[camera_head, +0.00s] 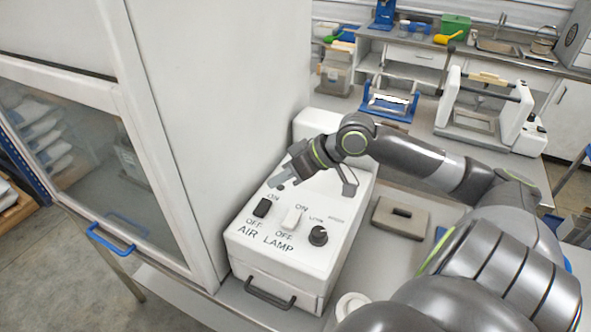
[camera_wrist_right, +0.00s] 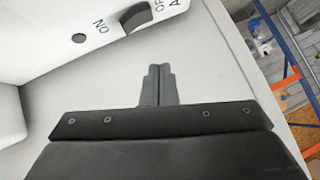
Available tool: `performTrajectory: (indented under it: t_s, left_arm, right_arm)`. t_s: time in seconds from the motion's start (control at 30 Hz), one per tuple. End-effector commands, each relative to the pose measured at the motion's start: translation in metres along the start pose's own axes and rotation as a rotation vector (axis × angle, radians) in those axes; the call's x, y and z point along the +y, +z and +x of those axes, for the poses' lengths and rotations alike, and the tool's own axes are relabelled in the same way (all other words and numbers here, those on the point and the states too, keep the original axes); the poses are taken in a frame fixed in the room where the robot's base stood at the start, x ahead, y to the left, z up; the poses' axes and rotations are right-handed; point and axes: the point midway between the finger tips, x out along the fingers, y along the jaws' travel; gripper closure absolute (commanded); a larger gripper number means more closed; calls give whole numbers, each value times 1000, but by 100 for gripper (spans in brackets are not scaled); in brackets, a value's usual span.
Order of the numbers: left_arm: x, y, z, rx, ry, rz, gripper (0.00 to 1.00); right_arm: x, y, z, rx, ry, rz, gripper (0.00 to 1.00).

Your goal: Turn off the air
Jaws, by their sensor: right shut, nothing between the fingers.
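The white control box (camera_head: 285,250) stands beside the tall cabinet. On its sloped top are a black rocker switch (camera_head: 262,208) marked AIR, a white rocker switch (camera_head: 293,217) marked LAMP, and a black knob (camera_head: 318,236). ON is printed at the far end of each rocker and OFF at the near end. The black AIR rocker also shows at the top of the right wrist view (camera_wrist_right: 137,18); I cannot tell which way it is tipped. My right gripper (camera_head: 281,182) is shut and empty, just beyond the AIR switch; its fingertips (camera_wrist_right: 158,72) look apart from it. My left gripper is out of view.
The tall white cabinet (camera_head: 215,110) with a glass door and blue handle (camera_head: 108,241) rises close on the left of the box. A grey slab (camera_head: 400,217) lies on the table at right. Lab apparatus with a blue base (camera_head: 388,103) stands behind.

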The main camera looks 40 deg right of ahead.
Motion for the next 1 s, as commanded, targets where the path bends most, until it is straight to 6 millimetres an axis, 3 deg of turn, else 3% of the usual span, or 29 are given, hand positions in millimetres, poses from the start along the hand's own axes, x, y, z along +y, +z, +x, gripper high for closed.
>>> performTrajectory:
  t_s: [0.5,1.0]
  left_arm:
    - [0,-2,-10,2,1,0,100]
    - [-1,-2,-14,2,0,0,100]
  right_arm:
    - [-9,1,-42,-4,4,-2,100]
    - [-13,1,-50,0,-1,0,100]
